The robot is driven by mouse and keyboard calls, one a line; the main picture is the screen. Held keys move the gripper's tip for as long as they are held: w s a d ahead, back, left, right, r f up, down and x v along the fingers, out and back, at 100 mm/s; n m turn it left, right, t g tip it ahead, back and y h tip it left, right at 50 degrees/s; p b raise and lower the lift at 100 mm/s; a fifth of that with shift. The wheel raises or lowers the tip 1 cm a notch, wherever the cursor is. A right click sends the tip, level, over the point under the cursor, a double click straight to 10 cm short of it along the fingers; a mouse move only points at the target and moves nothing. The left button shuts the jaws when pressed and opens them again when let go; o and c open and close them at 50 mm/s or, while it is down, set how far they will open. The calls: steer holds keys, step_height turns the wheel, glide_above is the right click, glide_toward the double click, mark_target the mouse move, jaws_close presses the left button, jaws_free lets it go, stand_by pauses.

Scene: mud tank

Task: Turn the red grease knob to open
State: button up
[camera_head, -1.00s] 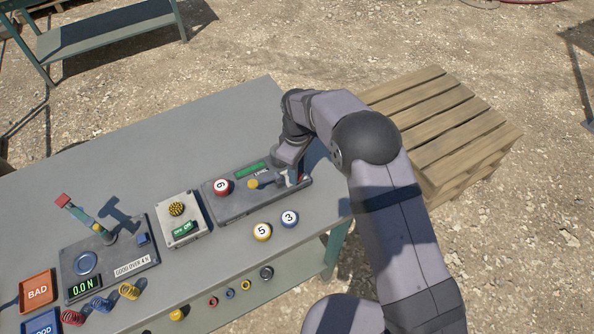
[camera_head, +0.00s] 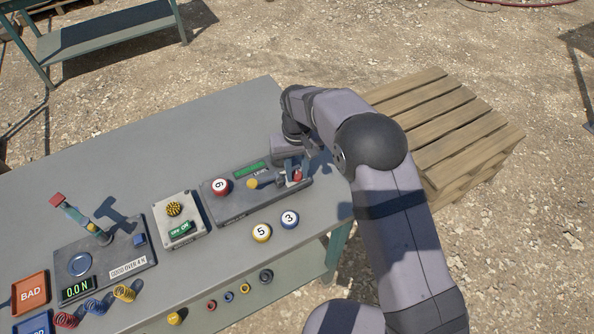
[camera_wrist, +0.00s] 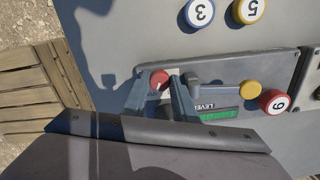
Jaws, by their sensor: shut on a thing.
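The red grease knob (camera_wrist: 159,79) is small and round, with a pale mark on its face. It sits near the end of the grey level panel (camera_wrist: 232,118). My gripper (camera_wrist: 160,88) has one finger on each side of the knob and is shut on it. In the head view the knob (camera_head: 298,174) shows as a small red spot at my gripper (camera_head: 292,173), at the panel's right end. The panel has a green LEVEL display (camera_head: 249,170) and a lever with a yellow ball end (camera_head: 252,183).
A switch box (camera_head: 180,222) and spring tester (camera_head: 105,258) stand left. The bench's rear (camera_head: 180,150) is clear.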

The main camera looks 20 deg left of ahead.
mark_target(297, 175)
steer(key=shift+m, duration=0.5)
steer(key=o, duration=1)
steer(key=shift+o, duration=0.2)
steer(key=shift+r+b, duration=1.3)
steer(key=shift+r, duration=2.45)
